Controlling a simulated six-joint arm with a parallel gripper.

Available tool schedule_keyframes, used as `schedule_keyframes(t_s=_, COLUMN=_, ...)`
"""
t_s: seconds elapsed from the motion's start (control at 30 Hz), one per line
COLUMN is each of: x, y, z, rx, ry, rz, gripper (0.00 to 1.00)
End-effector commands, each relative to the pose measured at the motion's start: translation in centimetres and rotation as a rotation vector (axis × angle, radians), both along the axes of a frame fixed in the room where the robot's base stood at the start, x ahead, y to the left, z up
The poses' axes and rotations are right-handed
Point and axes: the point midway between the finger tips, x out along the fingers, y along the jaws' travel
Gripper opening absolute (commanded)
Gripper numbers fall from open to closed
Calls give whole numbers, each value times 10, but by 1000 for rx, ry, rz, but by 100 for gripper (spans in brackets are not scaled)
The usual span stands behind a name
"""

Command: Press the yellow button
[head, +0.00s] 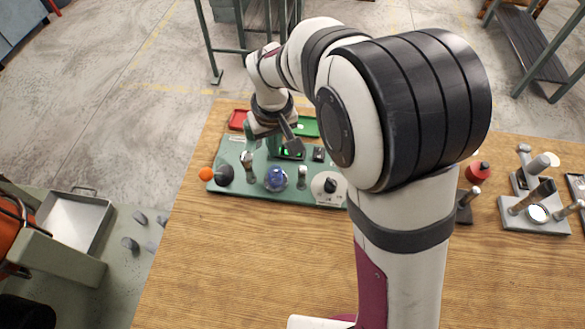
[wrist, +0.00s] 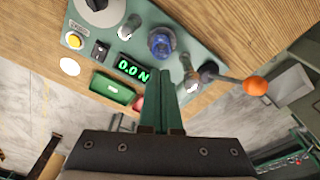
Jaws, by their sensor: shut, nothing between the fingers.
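The yellow button (wrist: 75,41) sits near a corner of the green control panel (wrist: 92,56), at the upper left of the wrist view. A black rocker switch is beside it. In the head view I cannot see the button; my arm covers that end of the panel (head: 229,152). My gripper (wrist: 162,84) is shut and empty, its green fingers pressed together. It is near the panel's far edge, apart from the button, which lies well to its left in the wrist view. In the head view my gripper (head: 273,147) is over the far side of the panel.
The panel bears a display (wrist: 133,68) reading 0.0 N, a blue knob (wrist: 162,42) and an orange-balled lever (wrist: 255,86). Green (head: 306,126) and red (head: 238,119) trays lie behind it. Fixtures (head: 535,213) stand at right. The front-left table is clear.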

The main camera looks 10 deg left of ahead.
Motion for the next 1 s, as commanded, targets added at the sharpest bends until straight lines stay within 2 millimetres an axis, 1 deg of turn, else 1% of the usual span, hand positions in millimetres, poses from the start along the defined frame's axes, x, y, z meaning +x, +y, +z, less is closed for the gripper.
schedule_keyframes(t_s=0.07, x=8, y=-8, z=-2, rx=-16, ry=-28, rz=36, gripper=0)
schedule_keyframes(t_s=0.13, x=23, y=-24, z=-4, rx=-49, ry=-84, rz=116, gripper=0)
schedule_keyframes(t_s=0.17, x=32, y=-33, z=-5, rx=-69, ry=-116, rz=165, gripper=0)
schedule_keyframes(t_s=0.27, x=66, y=-69, z=-7, rx=-165, ry=-246, rz=391, gripper=0)
schedule_keyframes(t_s=0.3, x=80, y=-84, z=-7, rx=-213, ry=-299, rz=503, gripper=0)
schedule_keyframes(t_s=0.37, x=99, y=-106, z=-6, rx=-296, ry=-380, rz=698, gripper=0)
schedule_keyframes(t_s=0.4, x=112, y=-122, z=-5, rx=-360, ry=-436, rz=856, gripper=0)
schedule_keyframes(t_s=0.43, x=120, y=-134, z=-5, rx=-415, ry=-481, rz=1000, gripper=0)
schedule_keyframes(t_s=0.47, x=126, y=-145, z=-5, rx=-473, ry=-528, rz=1163, gripper=0)
schedule_keyframes(t_s=0.5, x=130, y=-153, z=-5, rx=-538, ry=-584, rz=1367, gripper=0)
schedule_keyframes(t_s=0.57, x=127, y=-159, z=-8, rx=-611, ry=-656, rz=1636, gripper=0)
schedule_keyframes(t_s=0.6, x=122, y=-160, z=-9, rx=-647, ry=-702, rz=1790, gripper=0)
schedule_keyframes(t_s=0.7, x=106, y=-159, z=-12, rx=-699, ry=-796, rz=2061, gripper=0)
schedule_keyframes(t_s=0.8, x=95, y=-157, z=-14, rx=-719, ry=-851, rz=2188, gripper=0)
schedule_keyframes(t_s=1.0, x=93, y=-155, z=-14, rx=-725, ry=-864, rz=2219, gripper=0)
